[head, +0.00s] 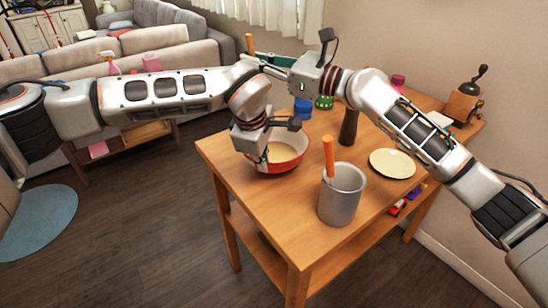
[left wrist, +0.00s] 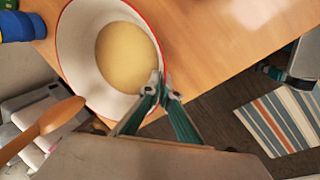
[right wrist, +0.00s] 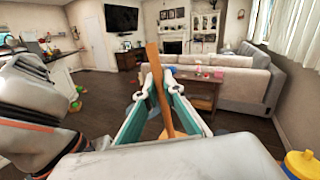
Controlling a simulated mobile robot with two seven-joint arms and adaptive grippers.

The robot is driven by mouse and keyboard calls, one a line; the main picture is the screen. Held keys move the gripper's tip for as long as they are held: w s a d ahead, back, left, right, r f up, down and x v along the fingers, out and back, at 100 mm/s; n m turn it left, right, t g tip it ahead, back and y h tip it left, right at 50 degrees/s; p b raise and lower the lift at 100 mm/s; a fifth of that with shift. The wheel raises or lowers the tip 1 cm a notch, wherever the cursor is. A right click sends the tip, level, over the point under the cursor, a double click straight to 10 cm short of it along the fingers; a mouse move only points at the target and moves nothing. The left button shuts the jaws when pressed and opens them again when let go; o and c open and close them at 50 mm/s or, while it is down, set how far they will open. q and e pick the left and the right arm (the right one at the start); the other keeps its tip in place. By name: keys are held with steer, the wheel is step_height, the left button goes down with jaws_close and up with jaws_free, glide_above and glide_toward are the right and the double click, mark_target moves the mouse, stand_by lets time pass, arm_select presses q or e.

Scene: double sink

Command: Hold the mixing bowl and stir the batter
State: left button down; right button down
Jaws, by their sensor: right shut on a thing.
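The mixing bowl (head: 290,160) is red outside and white inside, with pale batter (left wrist: 126,56) in it, near the table's left edge. My left gripper (left wrist: 162,92) has its fingertips close together on the bowl's rim, one on each side. In the head view my left gripper (head: 262,155) reaches down at the bowl, hiding part of it. My right gripper (right wrist: 163,88) is shut on a wooden spoon (right wrist: 158,80), raised behind the bowl. The spoon (left wrist: 45,130) shows in the left wrist view with its end outside the bowl's outline; its height is unclear.
A grey canister (head: 341,200) with an orange-handled utensil (head: 328,155) stands right of the bowl. A dark mill (head: 348,128), a pale plate (head: 392,163), a blue jar (head: 303,107) and a coffee grinder (head: 464,103) share the wooden table. The table's front left corner is clear.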

arm_select(q)
steer(key=c, duration=2.8)
jaws_free()
steer(key=o, duration=0.6)
steer(key=v, duration=1.2)
